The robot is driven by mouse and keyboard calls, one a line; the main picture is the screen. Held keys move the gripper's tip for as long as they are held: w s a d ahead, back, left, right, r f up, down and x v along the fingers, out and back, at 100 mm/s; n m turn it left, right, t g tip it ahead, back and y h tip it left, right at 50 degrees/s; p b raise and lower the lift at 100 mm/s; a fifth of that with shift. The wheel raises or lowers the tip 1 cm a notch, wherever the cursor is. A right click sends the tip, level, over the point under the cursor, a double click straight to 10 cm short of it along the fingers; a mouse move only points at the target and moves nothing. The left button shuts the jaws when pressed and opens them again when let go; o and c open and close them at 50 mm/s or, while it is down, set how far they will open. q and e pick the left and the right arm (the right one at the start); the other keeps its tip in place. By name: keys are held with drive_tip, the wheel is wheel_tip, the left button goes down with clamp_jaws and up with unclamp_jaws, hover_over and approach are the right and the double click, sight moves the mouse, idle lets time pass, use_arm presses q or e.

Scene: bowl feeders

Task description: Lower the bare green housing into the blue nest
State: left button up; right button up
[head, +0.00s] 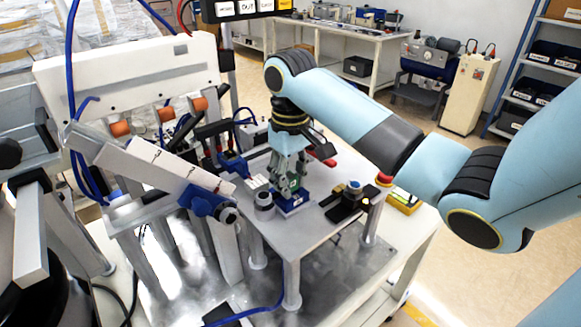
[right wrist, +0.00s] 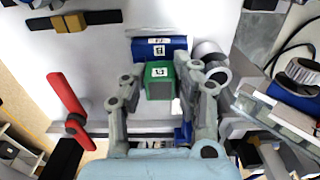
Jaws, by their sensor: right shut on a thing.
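The green housing (head: 282,187) is held in my right gripper (head: 287,178), low over the small raised plate. In the right wrist view the green housing (right wrist: 160,82) sits between the two fingers of my right gripper (right wrist: 164,88), with a white marker label on its face. The blue nest (head: 293,207) is on the plate directly under the housing; in the right wrist view the nest (right wrist: 147,48) shows just beyond it, also labelled. I cannot tell whether the housing touches the nest. Its underside is hidden. My left gripper is not in view.
A silver cylinder (head: 264,207) stands close beside the nest. A black fixture with a blue knob (head: 350,198) is to its right. A red-handled clamp (right wrist: 68,97) shows in the right wrist view. The inclined feeder track (head: 155,166) lies left of the plate.

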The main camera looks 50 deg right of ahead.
drive_tip(key=o, duration=1.1)
drive_tip(key=shift+c, duration=0.2)
